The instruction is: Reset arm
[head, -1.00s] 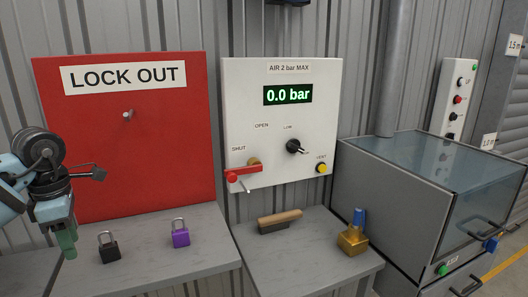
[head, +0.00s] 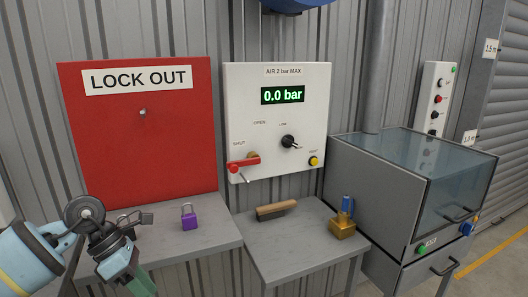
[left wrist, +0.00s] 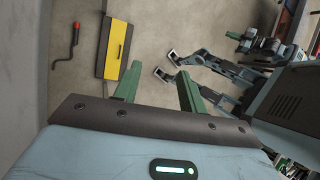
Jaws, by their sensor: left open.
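My left gripper (head: 140,283) is low at the left in the head view, in front of the left grey table, with its green fingers pointing down. In the left wrist view its two green fingers (left wrist: 157,80) are spread apart with nothing between them. A dark arm with green parts (left wrist: 248,40) shows at the upper right there, too small to tell its jaw state; it may be my right arm. The purple padlock (head: 189,218) stands on the left table. The black padlock (head: 124,224) is mostly hidden behind my left arm.
Behind are the red LOCK OUT board (head: 145,150) and white air panel (head: 310,120), reading 0.0 bar, its red handle (head: 243,164) by SHUT. A brush (head: 277,210) and a brass block (head: 342,228) lie on the right table. A glass-topped cabinet (head: 375,190) stands right.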

